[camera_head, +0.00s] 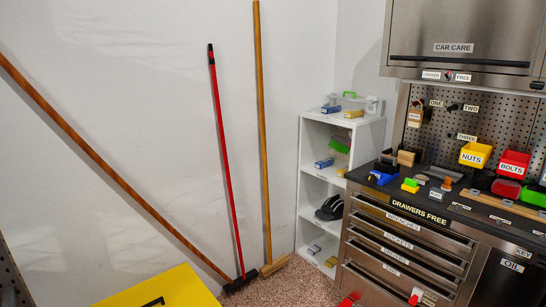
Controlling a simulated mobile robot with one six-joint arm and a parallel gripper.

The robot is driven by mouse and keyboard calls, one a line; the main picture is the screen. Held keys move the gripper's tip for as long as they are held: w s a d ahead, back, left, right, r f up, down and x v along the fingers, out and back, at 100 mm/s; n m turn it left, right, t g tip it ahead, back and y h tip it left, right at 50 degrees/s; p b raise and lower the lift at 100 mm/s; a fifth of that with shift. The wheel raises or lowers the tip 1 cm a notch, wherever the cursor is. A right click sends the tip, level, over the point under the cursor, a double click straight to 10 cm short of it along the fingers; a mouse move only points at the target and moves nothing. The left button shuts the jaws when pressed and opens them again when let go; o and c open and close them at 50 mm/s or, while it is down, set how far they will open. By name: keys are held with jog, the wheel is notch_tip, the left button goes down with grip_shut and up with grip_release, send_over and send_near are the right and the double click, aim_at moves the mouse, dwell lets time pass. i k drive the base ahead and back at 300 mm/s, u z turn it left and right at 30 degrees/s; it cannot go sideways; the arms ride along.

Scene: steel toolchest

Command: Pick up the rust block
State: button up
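A small rust-brown piece (447,183) stands on the black top of the steel toolchest (400,217), among other small items. It is the closest match to the rust block, but it is too small here to tell its exact shape. A tan block (406,158) sits farther back and to the left on the same top.
Blue (381,178), green and grey items crowd the worktop. Yellow NUTS (475,155) and red BOLTS (513,164) bins hang behind. A white shelf (312,190) stands left of the chest. Long-handled tools lean on the wall. A yellow surface (180,288) fills the lower left.

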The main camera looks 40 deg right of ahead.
aim_at(436, 193)
jog(key=z, duration=4.5)
jog(key=i, duration=0.1)
jog(key=u, duration=3.05)
